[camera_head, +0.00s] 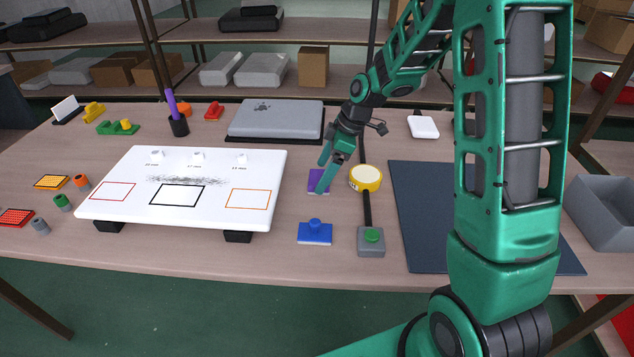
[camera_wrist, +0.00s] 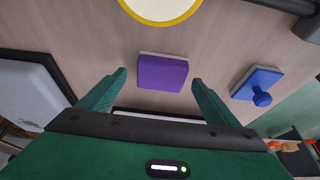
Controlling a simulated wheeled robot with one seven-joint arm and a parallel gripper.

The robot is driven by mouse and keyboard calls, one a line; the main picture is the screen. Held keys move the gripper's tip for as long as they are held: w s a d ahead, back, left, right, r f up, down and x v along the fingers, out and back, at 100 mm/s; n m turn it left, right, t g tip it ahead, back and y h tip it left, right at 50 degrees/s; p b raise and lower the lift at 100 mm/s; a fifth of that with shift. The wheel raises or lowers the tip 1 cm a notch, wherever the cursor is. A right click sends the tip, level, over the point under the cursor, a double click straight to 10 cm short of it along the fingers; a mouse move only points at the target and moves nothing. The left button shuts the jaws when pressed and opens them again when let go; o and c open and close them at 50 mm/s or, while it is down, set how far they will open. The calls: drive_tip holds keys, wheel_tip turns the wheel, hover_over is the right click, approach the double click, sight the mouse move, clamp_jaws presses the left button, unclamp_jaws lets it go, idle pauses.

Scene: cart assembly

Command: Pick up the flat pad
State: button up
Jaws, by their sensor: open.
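The flat pad, a purple block with a pale underside layer (camera_wrist: 162,72), lies flat on the table. In the head view the purple pad (camera_head: 315,181) is partly hidden behind my fingers. My gripper (camera_head: 322,176) points down at it from above. In the wrist view my gripper (camera_wrist: 160,78) is open, with one finger to each side of the pad in the picture. Nothing is between the fingers' inner faces that looks held, and the pad appears apart from both fingers.
A blue plate with a knob (camera_head: 315,233) lies nearby, towards the table's front edge.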

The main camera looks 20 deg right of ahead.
drive_tip(key=shift+w+a+f, duration=0.1)
drive_tip(key=shift+a+f, duration=0.1)
drive_tip(key=shift+f, duration=0.4)
drive_tip(key=c, duration=1.2)
drive_tip(key=shift+o, duration=0.2)
drive_tip(key=shift+r, duration=0.1)
drive_tip(key=shift+r, duration=0.5)
drive_tip(key=r, duration=0.3)
drive_tip(key=shift+s+a+r, duration=0.25)
drive_tip(key=shift+s+r, duration=0.05)
drive_tip(key=shift+s, duration=0.1)
drive_tip(key=s+a+r, duration=0.4)
drive_tip(key=s+r, duration=0.2)
drive_tip(key=s, duration=0.3)
drive_tip(key=shift+s+a+r, duration=0.15)
drive_tip(key=shift+s+a, duration=0.2)
